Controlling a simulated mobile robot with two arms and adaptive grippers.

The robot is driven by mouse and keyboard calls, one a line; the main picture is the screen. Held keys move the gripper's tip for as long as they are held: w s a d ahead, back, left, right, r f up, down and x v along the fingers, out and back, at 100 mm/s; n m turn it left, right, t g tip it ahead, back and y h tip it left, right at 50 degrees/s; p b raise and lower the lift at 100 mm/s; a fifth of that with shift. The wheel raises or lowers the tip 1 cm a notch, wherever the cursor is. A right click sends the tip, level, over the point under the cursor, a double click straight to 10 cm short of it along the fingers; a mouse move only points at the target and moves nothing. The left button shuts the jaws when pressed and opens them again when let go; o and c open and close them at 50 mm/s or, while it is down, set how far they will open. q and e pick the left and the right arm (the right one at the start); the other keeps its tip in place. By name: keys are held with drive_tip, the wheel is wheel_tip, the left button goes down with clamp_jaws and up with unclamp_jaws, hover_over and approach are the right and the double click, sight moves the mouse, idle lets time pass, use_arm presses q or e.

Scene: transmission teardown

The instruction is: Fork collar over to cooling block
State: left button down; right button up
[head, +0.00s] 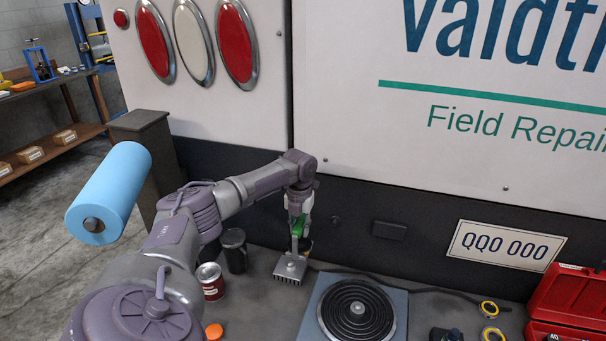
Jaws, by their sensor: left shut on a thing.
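My left gripper (299,232) reaches down from the wrist of my left arm, over the bench near the vehicle's dark lower panel. It is shut on a small dark ring-like part (306,245), which looks like the fork collar and is mostly hidden by the fingers. The cooling block (290,268), a grey metal piece with fins along its front edge, sits on the bench just below the gripper. I cannot tell whether the collar touches the block. My right gripper is not in view.
A coil hot plate (357,310) stands right of the block. A dark mug (234,250) and a red-and-white can (210,281) stand to its left. A red toolbox (567,300) and yellow-ringed items (489,309) are at the right. Bench space between hot plate and rings is partly clear.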

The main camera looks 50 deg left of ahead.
use_arm(q)
drive_tip(key=shift+a+b, duration=1.35)
drive_tip(key=shift+a, duration=1.1)
drive_tip(key=shift+r, duration=0.1)
wheel_tip(320, 180, down, 9)
drive_tip(key=b, duration=0.6)
drive_tip(key=shift+f, duration=0.2)
drive_tip(key=shift+s+f+b, duration=0.1)
drive_tip(key=shift+f+b, duration=0.95)
drive_tip(key=shift+f, duration=0.3)
idle(2.2)
